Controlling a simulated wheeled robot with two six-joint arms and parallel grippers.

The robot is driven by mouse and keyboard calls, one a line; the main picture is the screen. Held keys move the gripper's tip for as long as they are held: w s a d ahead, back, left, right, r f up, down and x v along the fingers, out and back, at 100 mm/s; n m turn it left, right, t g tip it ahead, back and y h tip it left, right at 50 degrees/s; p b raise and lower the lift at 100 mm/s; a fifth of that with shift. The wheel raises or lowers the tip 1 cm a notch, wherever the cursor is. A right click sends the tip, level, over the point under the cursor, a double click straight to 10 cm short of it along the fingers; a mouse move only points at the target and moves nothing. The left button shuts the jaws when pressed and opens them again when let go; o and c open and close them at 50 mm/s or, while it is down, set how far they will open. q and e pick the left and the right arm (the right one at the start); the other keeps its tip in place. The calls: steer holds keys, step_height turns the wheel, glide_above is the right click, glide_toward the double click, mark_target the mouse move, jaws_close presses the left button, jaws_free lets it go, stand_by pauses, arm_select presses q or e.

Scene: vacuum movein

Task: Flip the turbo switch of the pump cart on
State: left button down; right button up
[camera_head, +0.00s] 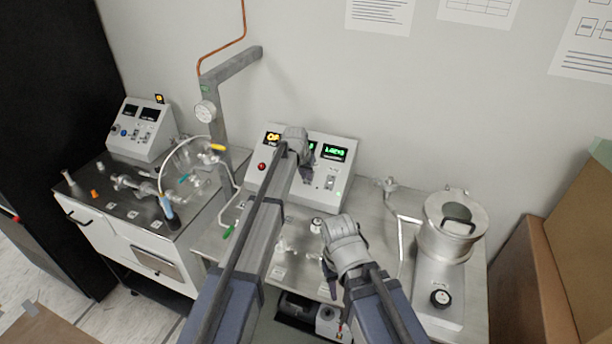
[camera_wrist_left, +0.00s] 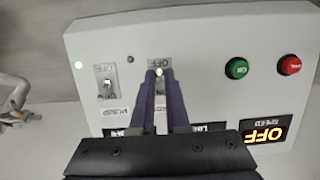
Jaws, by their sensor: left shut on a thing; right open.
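The control box (camera_head: 262,185) of the pump cart stands at the back of the bench. In the left wrist view its panel (camera_wrist_left: 205,75) appears upside down. My left gripper (camera_head: 306,160) is at the panel. In the left wrist view its fingertips (camera_wrist_left: 159,74) are closed on the middle toggle switch, whose OFF and ON labels are partly visible; the lever is mostly hidden. A small lamp (camera_wrist_left: 130,59) beside it is dark. Another toggle switch (camera_wrist_left: 106,87) is to the left, near a lit green lamp (camera_wrist_left: 78,65). My right gripper (camera_head: 328,278) is open and empty, low over the bench.
The speed display (camera_wrist_left: 265,134) reads OFF. A green button (camera_wrist_left: 237,68) and a red button (camera_wrist_left: 289,65) are on the panel. A metal chamber (camera_head: 447,230) stands at right. A cart with glassware (camera_head: 90,200) is at left; cardboard boxes (camera_head: 540,270) are far right.

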arm_select(q)
steer(key=shift+w+d+r+g+p, duration=0.1)
steer(key=shift+w+r+g+p, duration=0.25)
steer(key=shift+p, duration=0.2)
steer(key=shift+w+d+r+g+y+p, duration=0.1)
steer(key=shift+w+d+g+y+p, duration=0.05)
steer(key=shift+w+g+y+p, duration=0.3)
steer(key=shift+w+g, duration=0.25)
steer(key=shift+g, duration=0.75)
steer(key=shift+d+g+y, duration=0.1)
steer(key=shift+g+y, duration=0.35)
steer(key=shift+g, duration=0.35)
steer(key=shift+s, duration=0.1)
